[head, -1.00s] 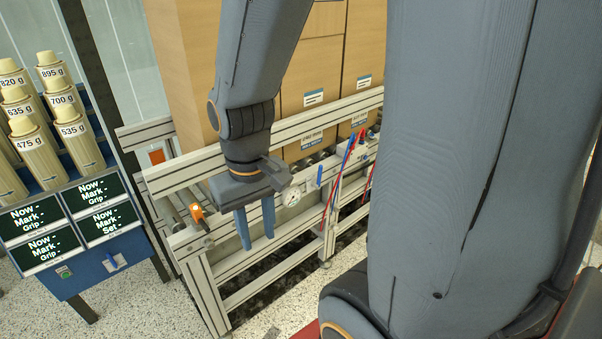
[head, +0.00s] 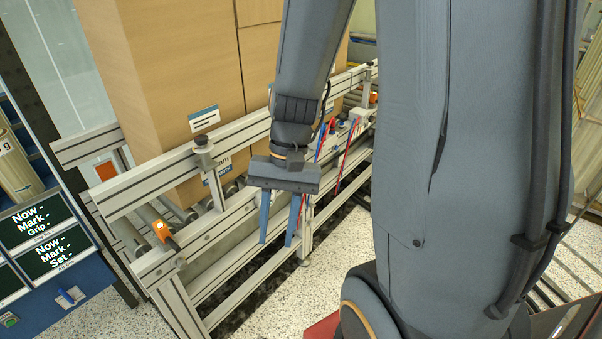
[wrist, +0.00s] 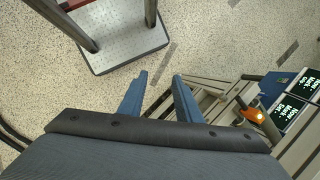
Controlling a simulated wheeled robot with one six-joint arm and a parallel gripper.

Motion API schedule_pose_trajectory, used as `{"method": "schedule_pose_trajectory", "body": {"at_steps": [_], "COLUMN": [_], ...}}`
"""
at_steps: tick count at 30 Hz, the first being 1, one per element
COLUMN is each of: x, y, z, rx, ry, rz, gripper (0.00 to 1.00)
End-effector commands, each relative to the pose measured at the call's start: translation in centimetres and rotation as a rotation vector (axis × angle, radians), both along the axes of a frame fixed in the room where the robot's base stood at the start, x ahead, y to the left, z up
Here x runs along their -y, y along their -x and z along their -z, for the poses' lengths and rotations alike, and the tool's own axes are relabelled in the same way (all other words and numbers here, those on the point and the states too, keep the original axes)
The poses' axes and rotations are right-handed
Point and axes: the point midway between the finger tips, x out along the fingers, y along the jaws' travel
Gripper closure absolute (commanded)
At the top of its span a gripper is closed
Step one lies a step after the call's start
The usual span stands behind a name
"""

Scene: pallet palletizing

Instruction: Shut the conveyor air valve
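My gripper (head: 281,242) hangs fingers-down in front of the conveyor's near side rail (head: 232,216) in the head view. Its two blue fingers stand apart with nothing between them. In the wrist view my gripper (wrist: 157,82) also shows open and empty, with floor beyond the fingertips. The air valve cannot be clearly made out. Blue and red air lines (head: 346,155) show just right of the gripper, by a pale fitting (head: 362,113) on the conveyor. The pressure gauge is not visible now; the gripper and wrist cover part of that stretch of rail.
Tall cardboard boxes (head: 165,80) stand on the conveyor rollers. An orange sensor (head: 162,232) sits at the conveyor's near end. A blue console with dark screens (head: 52,250) stands at the left.

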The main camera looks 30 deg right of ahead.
Motion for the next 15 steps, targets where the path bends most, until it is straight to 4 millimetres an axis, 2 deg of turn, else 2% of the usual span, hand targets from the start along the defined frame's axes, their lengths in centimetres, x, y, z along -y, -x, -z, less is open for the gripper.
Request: {"method": "schedule_pose_trajectory", "body": {"at_steps": [1,5,8,9,11,12,14,15], "x": [0.1,0.1,1.8,3.1,5.7,7.7,11.2,13.5], "y": [-1.2,-5.7,-10.6,-12.7,-15.9,-17.7,-20.1,-21.4], "z": [2.6,5.4,7.1,7.7,8.6,9.1,10.0,10.5], "rx": [-0.074,-0.227,-0.307,-0.329,-0.349,-0.356,-0.352,-0.344], "ry": [-0.081,-0.328,-0.545,-0.639,-0.782,-0.877,-1.013,-1.097], "rz": [0.162,0.564,0.855,0.967,1.124,1.22,1.346,1.417], "gripper": [0.69,0.69,0.69,0.69,0.69,0.69,0.69,0.69]}}
